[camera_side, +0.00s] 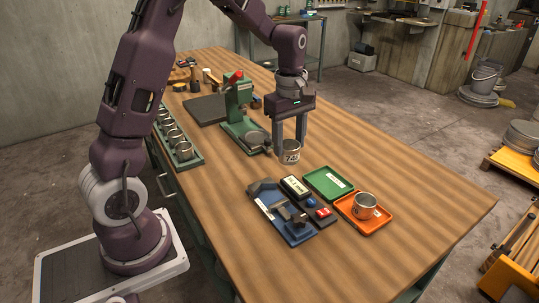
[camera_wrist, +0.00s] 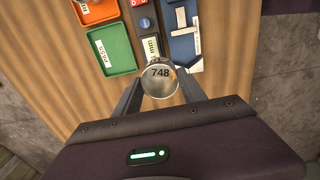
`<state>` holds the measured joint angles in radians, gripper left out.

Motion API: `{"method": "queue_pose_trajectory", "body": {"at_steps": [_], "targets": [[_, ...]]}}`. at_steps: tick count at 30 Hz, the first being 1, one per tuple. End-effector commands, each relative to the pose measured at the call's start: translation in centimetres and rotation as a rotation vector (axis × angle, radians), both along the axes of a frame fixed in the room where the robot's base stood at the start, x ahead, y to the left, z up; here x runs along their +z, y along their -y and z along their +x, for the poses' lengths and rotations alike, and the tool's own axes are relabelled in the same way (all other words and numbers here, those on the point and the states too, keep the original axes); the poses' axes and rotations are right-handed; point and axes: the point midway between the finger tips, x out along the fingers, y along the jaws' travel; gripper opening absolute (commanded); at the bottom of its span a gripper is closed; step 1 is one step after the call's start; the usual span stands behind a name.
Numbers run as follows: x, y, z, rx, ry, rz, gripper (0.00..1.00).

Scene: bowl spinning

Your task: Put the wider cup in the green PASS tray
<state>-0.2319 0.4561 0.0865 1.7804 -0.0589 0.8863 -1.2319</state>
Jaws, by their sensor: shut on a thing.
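My gripper (camera_side: 291,150) is shut on a metal cup (camera_side: 290,155), with a finger on either side of it. In the wrist view the cup (camera_wrist: 159,80) shows the number 748 between the fingertips (camera_wrist: 160,91). In the side view the cup is close to the wooden table top; I cannot tell whether it touches. The green PASS tray (camera_side: 318,178) lies in front and to the right of it, bare but for its white label. Another metal cup (camera_side: 364,205) stands upright in the orange tray (camera_side: 382,220). I cannot tell which cup is wider.
A blue fixture (camera_side: 275,222) and a small display box (camera_side: 296,186) lie beside the green tray. A green press (camera_side: 240,110) stands behind my gripper. A rack with several cups (camera_side: 183,151) is at the left. The table's right side is clear.

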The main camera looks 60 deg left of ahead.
Motion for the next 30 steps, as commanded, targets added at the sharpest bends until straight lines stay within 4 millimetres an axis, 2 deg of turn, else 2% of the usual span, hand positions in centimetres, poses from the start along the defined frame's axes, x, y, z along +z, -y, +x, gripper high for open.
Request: {"method": "queue_pose_trajectory", "body": {"at_steps": [1, 3, 6, 9, 14, 24, 30], "targets": [[-0.4, 0.4, 2.2, -0.004, -0.001, 0.000, 0.03], [-0.9, 1.2, 4.9, -0.005, -0.003, 0.000, 0.03], [-1.7, 2.5, 8.3, -0.006, -0.003, 0.001, 0.03], [-2.3, 3.6, 10.3, -0.008, -0.004, 0.001, 0.03], [-3.0, 4.2, 11.3, -0.007, -0.003, 0.001, 0.03], [-7.6, 4.1, 11.2, -0.008, -0.004, 0.001, 0.03], [-9.2, 4.1, 11.2, -0.007, -0.002, 0.001, 0.03]]}}
